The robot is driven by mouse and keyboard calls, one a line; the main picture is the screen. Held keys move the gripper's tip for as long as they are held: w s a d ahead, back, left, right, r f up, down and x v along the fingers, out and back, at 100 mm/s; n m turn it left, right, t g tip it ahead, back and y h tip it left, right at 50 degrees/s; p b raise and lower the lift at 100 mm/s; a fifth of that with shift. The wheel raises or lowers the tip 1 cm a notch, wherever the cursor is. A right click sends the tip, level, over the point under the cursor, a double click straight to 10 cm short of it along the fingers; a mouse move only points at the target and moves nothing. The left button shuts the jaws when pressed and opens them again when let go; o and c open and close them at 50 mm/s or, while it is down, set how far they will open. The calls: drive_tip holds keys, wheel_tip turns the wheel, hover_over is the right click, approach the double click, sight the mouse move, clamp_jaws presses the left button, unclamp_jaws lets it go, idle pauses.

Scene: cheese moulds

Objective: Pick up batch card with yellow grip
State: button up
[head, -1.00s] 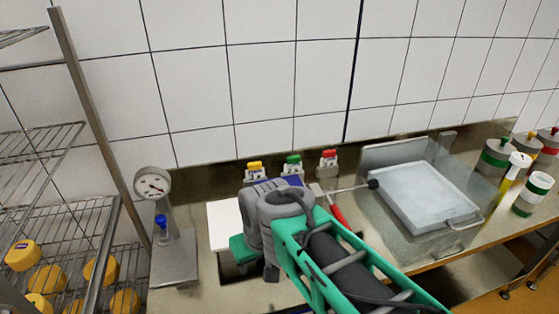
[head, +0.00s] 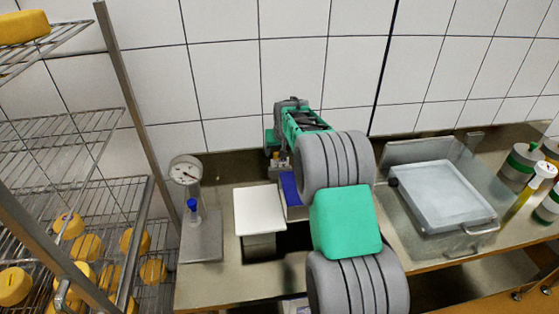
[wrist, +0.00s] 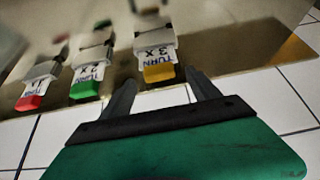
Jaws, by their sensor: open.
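The batch card with the yellow grip (wrist: 158,72) sits in a metal clip in the wrist view, its white face printed "TURN 3 X". My gripper (wrist: 161,78) is open, with its dark fingers spread on either side of the yellow grip. I cannot tell whether they touch it. The card with the green grip (wrist: 85,90) and the card with the red grip (wrist: 29,102) sit in their own clips to the left. In the head view my arm reaches to the back wall and hides most of the cards; a little yellow shows by my gripper.
A dial gauge (head: 185,171) on a stand and a white board (head: 259,210) are left of my arm. A shallow metal tray (head: 444,196) lies to the right. A wire rack (head: 66,146) with several yellow cheeses stands at the far left.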

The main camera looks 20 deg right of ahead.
sight(280, 164)
drive_tip(key=p+x, duration=0.1)
drive_tip(key=x, duration=0.2)
drive_tip(key=shift+w+d+f, duration=0.1)
drive_tip(key=shift+w+f, duration=0.15)
drive_tip(key=shift+f, duration=0.05)
drive_tip(key=shift+s, duration=0.1)
drive_tip(key=shift+c, duration=0.5)
drive_tip(key=c, duration=1)
drive_tip(key=shift+r, duration=0.1)
